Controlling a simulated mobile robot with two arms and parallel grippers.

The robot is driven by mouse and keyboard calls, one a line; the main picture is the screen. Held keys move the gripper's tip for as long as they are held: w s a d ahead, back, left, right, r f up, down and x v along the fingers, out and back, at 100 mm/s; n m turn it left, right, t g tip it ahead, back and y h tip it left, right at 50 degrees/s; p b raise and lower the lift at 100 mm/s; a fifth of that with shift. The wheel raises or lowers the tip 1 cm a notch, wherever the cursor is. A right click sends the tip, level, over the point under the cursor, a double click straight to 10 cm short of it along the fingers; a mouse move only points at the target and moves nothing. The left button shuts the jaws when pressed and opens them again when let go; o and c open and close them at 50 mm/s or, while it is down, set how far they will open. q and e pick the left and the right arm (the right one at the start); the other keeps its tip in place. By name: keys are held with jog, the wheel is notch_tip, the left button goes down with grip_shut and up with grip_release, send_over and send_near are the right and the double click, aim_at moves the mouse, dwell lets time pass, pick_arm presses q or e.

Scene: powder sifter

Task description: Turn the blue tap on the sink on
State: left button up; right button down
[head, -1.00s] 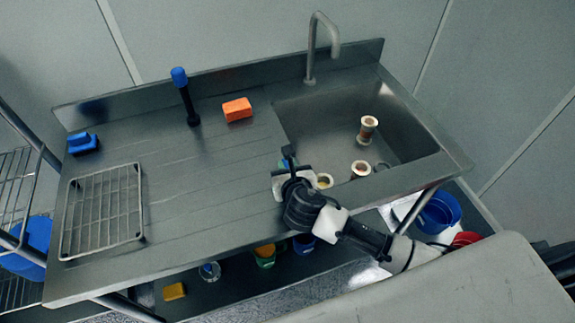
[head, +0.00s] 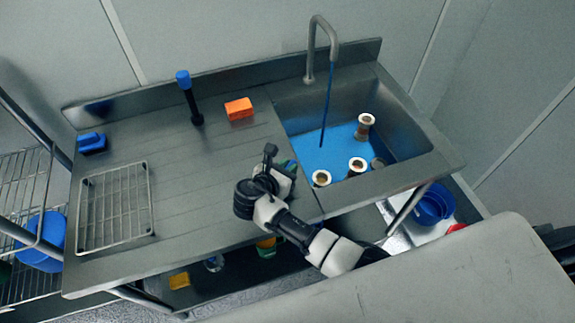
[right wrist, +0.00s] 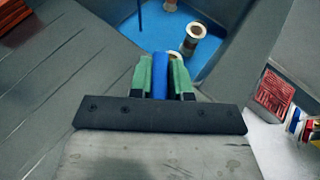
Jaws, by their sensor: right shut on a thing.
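The grey sink (head: 405,118) has a tall curved spout (head: 310,45) at its back edge. A thin blue stream of water (head: 326,105) runs from the spout, and blue water (head: 338,150) covers the basin floor. My right gripper (head: 283,165) is at the sink's front left rim. In the right wrist view its green-padded fingers (right wrist: 164,76) are shut on the blue tap handle (right wrist: 160,78), one finger on each side. In the head view the gripper hides the handle. My left gripper is not in view.
Several beige spools (head: 357,166) stand in the basin. An orange sponge (head: 239,108), a blue-topped black upright tool (head: 190,98), a blue block (head: 91,142) and a wire rack (head: 116,207) are on the counter. The counter's middle is clear.

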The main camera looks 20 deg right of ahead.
jog(key=shift+m+g, duration=0.5)
jog(key=shift+g, duration=0.1)
jog(key=shift+h, duration=0.4)
jog(key=c, duration=1.1)
grip_release()
jog(key=shift+o, duration=0.2)
